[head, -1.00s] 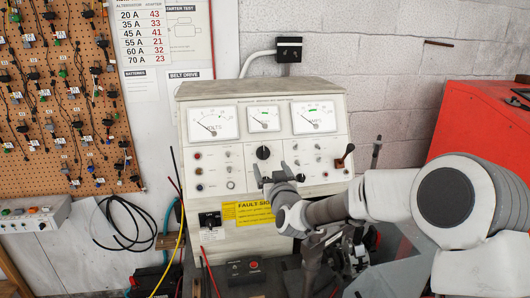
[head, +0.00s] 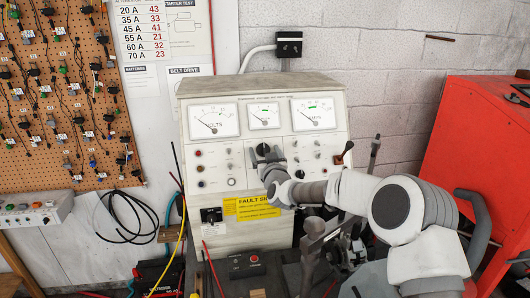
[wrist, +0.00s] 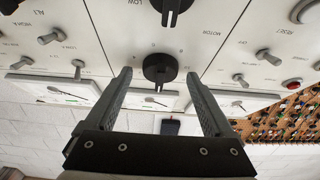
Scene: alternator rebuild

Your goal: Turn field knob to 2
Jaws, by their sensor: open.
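The test bench (head: 265,100) is a cream console with three dial meters and a panel of switches and knobs. A round black knob (wrist: 160,69) with a pointer bar sits below the middle meter; its top shows just above my gripper in the head view (head: 262,147). A second black knob (wrist: 172,8), by the word LOW, shows at the top edge of the wrist view. No label naming the field knob is readable. My gripper (wrist: 159,78) is open, its two fingers on either side of the first knob in the picture; contact cannot be told. The head view shows it (head: 268,158) close to the panel.
Toggle switches (wrist: 52,36) flank the knobs on both sides. A lever with a dark knob (head: 344,152) stands at the panel's right. A red cabinet (head: 475,150) is at the right. A yellow label (head: 252,208) is below the panel.

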